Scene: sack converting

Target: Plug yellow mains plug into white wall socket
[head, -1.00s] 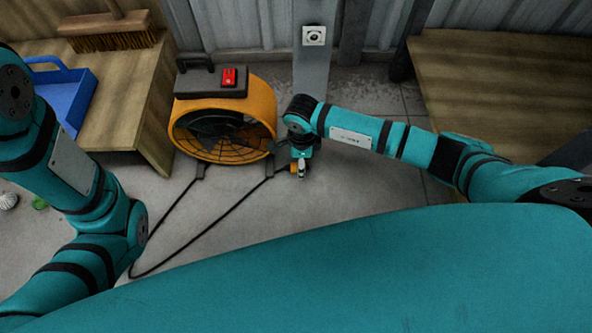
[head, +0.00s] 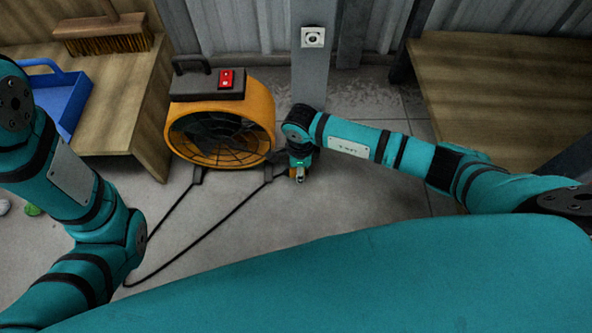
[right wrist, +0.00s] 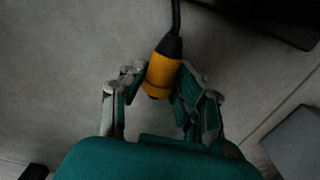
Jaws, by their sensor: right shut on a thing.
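The yellow mains plug (right wrist: 162,78) shows in the right wrist view, with its black cable leading up and away. My right gripper (right wrist: 160,88) is shut on the plug, one finger on each side. In the head view my right gripper (head: 299,172) is low over the floor beside the fan, and the plug is mostly hidden behind it. The white wall socket (head: 313,37) is on a grey post at the back, well above and apart from the gripper. My left arm comes in at the left, but its gripper is out of view.
A yellow drum fan (head: 221,125) with a red switch stands left of my right gripper. Its black cable (head: 200,248) loops over the floor. A wooden bench (head: 132,120) with a brush (head: 104,35) and a blue tray (head: 62,97) is at left; another bench (head: 490,95) is at right.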

